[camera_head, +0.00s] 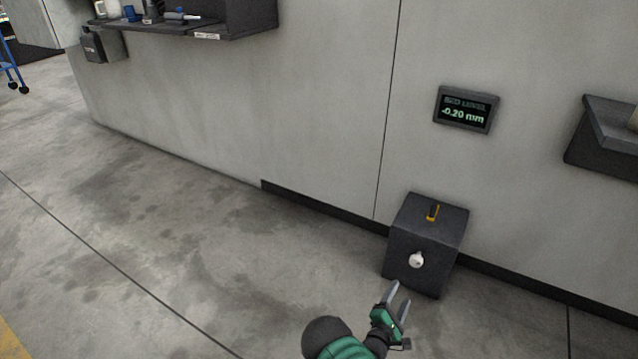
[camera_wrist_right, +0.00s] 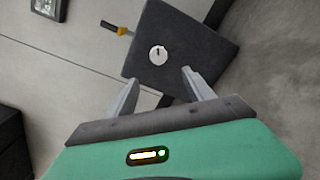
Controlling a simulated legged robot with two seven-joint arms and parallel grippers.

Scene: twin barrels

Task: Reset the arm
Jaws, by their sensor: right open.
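My right gripper (camera_head: 398,300) comes in from the bottom of the head view, green with two grey fingers. The fingers are apart with nothing between them; they also show in the right wrist view (camera_wrist_right: 162,90). In front of the fingertips stands a dark box (camera_head: 424,228) against the wall. It has a white round knob (camera_head: 416,260) on its front and an orange and black lever (camera_head: 433,212) on top. In the wrist view the knob (camera_wrist_right: 158,55) lies beyond the fingers, not touched by them. My left gripper is not in view.
A wall display (camera_head: 467,109) reading -0.20 mm hangs above the box. A dark shelf (camera_head: 605,138) juts out at the right. Another shelf (camera_head: 190,29) with several small items is at the upper left. The concrete floor (camera_head: 150,230) at left is clear.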

